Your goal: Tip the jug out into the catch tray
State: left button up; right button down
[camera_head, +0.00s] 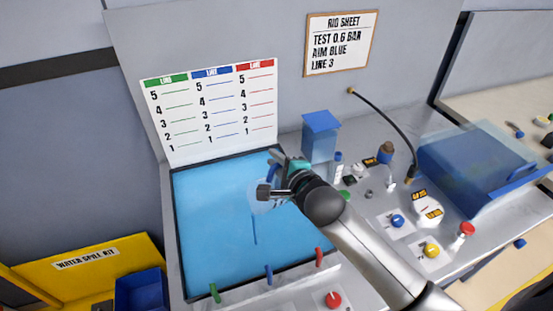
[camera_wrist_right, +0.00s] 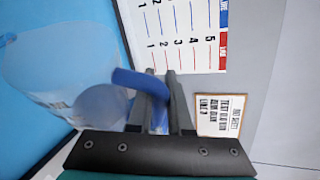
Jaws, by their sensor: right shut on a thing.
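A translucent jug (camera_head: 261,203) with a blue handle hangs over the large blue tray with a dark rim (camera_head: 178,240), which I take as the catch tray. My right gripper (camera_head: 276,180) is shut on the jug's handle. In the right wrist view, the blue handle (camera_wrist_right: 140,82) lies at the fingers (camera_wrist_right: 168,95), and the clear jug body (camera_wrist_right: 60,60) fills the left side and looks tilted. A thin darker blue line runs below the jug in the head view; I cannot tell whether it is liquid. My left gripper is out of view.
A board with green, blue and red scales (camera_head: 212,112) stands behind the tray. Green, blue and red pegs line its front edge. A blue box (camera_head: 320,135), a black hose (camera_head: 385,118), several knobs and a translucent blue bin (camera_head: 475,165) stand to the right.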

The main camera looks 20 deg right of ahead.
jog(key=shift+a+r, duration=0.1)
jog(key=shift+r, duration=0.05)
dwell(0.4)
jog(key=shift+s+a+r+n+t+h, duration=0.3)
jog(key=shift+a+r+n+t+h, duration=0.1)
jog(key=shift+a+r+n, duration=0.4)
jog(key=shift+a, duration=0.1)
dwell(0.5)
jog(key=shift+s+a+r+n+t+h, duration=0.15)
jog(key=shift+a+r+n, duration=0.05)
jog(key=shift+a+n, duration=0.2)
jog(key=shift+s+a+r+n+t+h, duration=0.2)
jog(key=shift+a+n, duration=0.1)
jog(key=shift+a, duration=0.1)
jog(key=shift+w, duration=0.1)
dwell(1.6)
